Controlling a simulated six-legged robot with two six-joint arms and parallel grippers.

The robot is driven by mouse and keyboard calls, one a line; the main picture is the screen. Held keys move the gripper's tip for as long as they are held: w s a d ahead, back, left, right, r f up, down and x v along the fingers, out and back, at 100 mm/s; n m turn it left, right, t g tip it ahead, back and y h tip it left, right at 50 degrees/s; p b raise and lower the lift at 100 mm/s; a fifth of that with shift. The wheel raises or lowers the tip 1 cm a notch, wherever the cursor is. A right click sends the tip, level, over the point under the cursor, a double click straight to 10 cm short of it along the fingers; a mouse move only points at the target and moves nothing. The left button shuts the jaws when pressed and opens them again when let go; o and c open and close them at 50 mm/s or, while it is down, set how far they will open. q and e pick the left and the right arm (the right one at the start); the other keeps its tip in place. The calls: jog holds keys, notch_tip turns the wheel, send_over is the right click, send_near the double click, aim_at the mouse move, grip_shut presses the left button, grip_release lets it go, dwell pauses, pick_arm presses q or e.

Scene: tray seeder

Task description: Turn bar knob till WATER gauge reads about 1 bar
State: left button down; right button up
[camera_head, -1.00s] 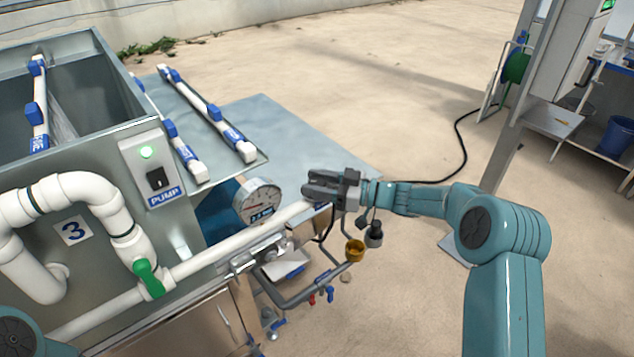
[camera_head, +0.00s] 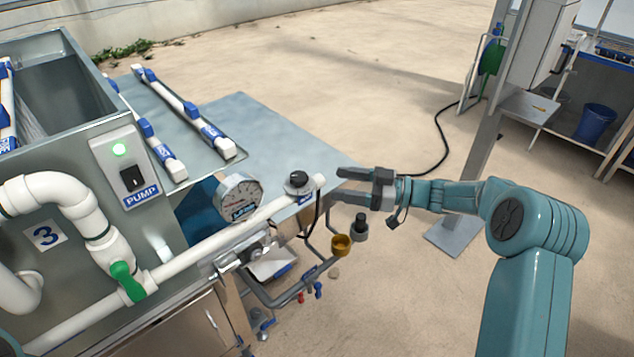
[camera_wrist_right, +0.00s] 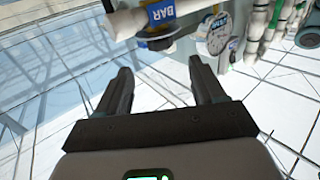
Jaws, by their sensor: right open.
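A black bar knob (camera_head: 298,179) sits on a round grey base on the white pipe, near the pipe's right end. In the right wrist view the blue BAR label (camera_wrist_right: 163,12) shows near the top edge. The round WATER gauge (camera_head: 238,197) stands left of the knob; it also shows in the right wrist view (camera_wrist_right: 217,34). Its needle is too small to read surely. My right gripper (camera_head: 341,184) is open and empty, to the right of the knob and apart from it. In the right wrist view its two fingers (camera_wrist_right: 166,92) stand apart with nothing between them. My left gripper is not in view.
The white pipe (camera_head: 185,262) with a green valve handle (camera_head: 127,281) runs below the gauge. The pump box (camera_head: 125,166) with a green light is at the left. A yellow cup (camera_head: 341,244) and a dark fitting (camera_head: 360,228) hang below my right gripper.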

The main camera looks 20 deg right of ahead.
jog(key=v, duration=0.5)
jog(key=shift+s+d, duration=0.1)
jog(key=shift+d, duration=0.05)
jog(key=w+a+f+m+t+h, duration=0.4)
jog(key=a+f+m+h, duration=0.2)
jog(key=a+f+m, duration=0.45)
jog(key=s+a+f+m+g+h, duration=0.25)
jog(key=s+f, duration=0.25)
jog(key=f, duration=0.8)
jog(key=s+a+f+g, duration=0.2)
jog(key=s+f+g, duration=0.1)
jog(key=s, duration=0.5)
jog(key=s+a+f+g+h, duration=0.1)
jog(key=s+a+f+g, duration=0.2)
jog(key=s, duration=0.6)
jog(key=s+a+f+g+h, duration=0.1)
jog(key=s+a+f+g, duration=0.2)
jog(key=s, duration=0.6)
jog(key=shift+f+g, duration=0.4)
jog(key=shift+g, duration=0.65)
